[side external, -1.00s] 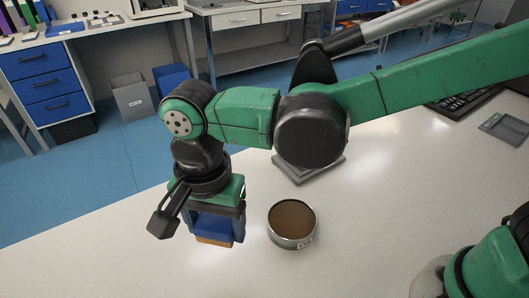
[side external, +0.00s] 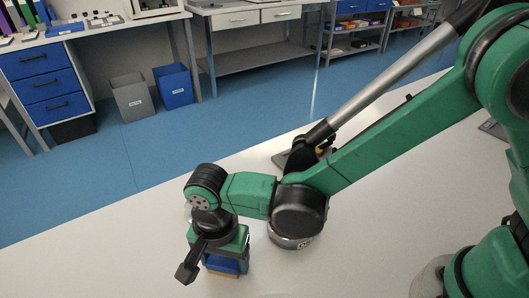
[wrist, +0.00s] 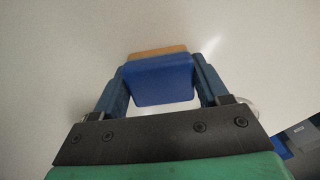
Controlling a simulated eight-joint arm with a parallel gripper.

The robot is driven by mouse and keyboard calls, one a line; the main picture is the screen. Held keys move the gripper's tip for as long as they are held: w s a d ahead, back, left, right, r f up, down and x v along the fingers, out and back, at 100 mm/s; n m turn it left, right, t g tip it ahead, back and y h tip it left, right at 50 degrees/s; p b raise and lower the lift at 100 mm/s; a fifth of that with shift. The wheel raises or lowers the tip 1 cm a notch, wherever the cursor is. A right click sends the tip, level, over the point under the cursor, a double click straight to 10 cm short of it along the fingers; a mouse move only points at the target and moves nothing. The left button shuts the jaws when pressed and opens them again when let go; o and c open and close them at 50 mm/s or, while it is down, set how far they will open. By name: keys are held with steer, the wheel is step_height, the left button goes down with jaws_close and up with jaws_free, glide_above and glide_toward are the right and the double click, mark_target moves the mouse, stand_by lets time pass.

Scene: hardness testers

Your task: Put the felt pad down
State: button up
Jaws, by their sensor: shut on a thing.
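The felt pad (wrist: 160,80), a blue block with a tan-orange layer on its far face, is between the two fingers of my gripper (wrist: 161,72) in the wrist view. The fingers are shut on its sides. In the side view my gripper (side external: 226,262) points down over the white table (side external: 110,262), at the front centre. The pad (side external: 224,273) shows below it with its tan layer underneath. I cannot tell whether the pad touches the table.
A round labelled tin (side external: 291,242) stands on the table just right of my gripper, mostly hidden behind my arm. A flat grey thing (side external: 284,158) lies farther back, partly covered. The table left of my gripper is clear. Bins (side external: 173,86) stand on the floor beyond.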

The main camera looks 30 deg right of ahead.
steer(key=o, duration=1.2)
steer(key=shift+f, duration=0.1)
step_height(320, 180, up, 12)
steer(key=d+n+t, duration=0.2)
steer(key=d+n, duration=0.1)
steer(key=d, duration=0.5)
steer(key=d+r+n+t, duration=0.1)
steer(key=d+n+t, duration=0.1)
steer(key=d, duration=0.6)
steer(key=d+n+t, duration=0.3)
steer(key=d+n, duration=0.1)
steer(key=d, duration=0.4)
steer(key=shift+d+r, duration=0.25)
steer(key=shift+r, duration=0.15)
